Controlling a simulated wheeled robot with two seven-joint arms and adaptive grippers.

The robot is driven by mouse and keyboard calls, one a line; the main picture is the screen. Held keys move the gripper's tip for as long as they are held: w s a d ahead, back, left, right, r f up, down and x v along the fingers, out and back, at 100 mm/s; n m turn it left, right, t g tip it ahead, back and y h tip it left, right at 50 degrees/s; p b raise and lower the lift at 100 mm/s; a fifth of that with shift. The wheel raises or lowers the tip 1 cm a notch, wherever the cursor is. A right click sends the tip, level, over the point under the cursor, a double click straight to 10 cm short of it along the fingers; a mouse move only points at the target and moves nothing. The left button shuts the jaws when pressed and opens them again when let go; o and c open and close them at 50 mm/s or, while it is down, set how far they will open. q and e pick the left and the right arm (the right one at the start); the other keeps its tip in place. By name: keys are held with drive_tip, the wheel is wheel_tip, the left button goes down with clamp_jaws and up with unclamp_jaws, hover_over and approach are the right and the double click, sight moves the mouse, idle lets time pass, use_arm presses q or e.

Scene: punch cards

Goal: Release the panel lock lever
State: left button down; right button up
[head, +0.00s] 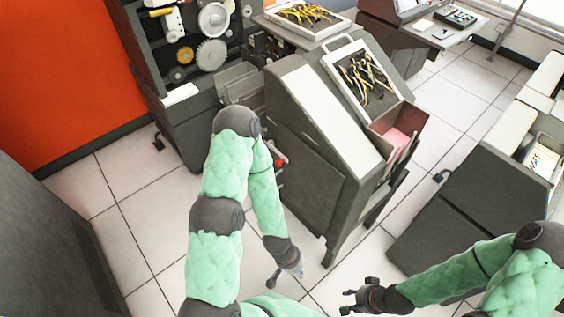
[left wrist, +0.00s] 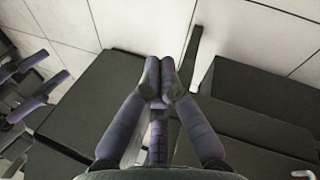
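A small red-tipped part (head: 280,162), which may be the panel lock lever, shows on the left side of the grey slanted cabinet (head: 310,160). It is partly behind my left arm, so its exact shape and position cannot be told. My left gripper (head: 284,276) hangs low in front of the cabinet, well below the red part and apart from it.
A machine with gears (head: 211,52) stands behind at the left. A dark desk unit (head: 480,205) is at the right. Tiled floor (head: 140,200) is clear left of the cabinet.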

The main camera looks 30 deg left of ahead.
use_arm(q)
drive_tip(key=shift+s, duration=0.15)
drive_tip(key=s+a+n+g+h+p, duration=0.3)
drive_tip(key=s+n+g, duration=0.1)
drive_tip(key=n, duration=0.3)
drive_tip(key=w+a+r+n+t+h+p, duration=0.2)
drive_tip(key=w+a+r+n+t+h, duration=0.1)
drive_tip(key=w+a+n+t, duration=0.4)
drive_tip(key=w+a+r+n+t+h+p, duration=0.3)
drive_tip(key=w+a+r+n+t, duration=0.1)
drive_tip(key=w+n+t, duration=0.4)
drive_tip(key=w+a+r+n+t+y, duration=0.1)
drive_tip(key=a+n+t+y, duration=0.1)
drive_tip(key=a, duration=0.4)
drive_tip(key=w+a+r+n+t+y+p, duration=0.1)
drive_tip(key=w+a+n+t+y, duration=0.1)
drive_tip(key=a, duration=0.5)
drive_tip(key=shift+r+n+t+y, duration=0.3)
drive_tip(key=shift+n+t+y, duration=0.35)
drive_tip(key=shift+t, duration=0.45)
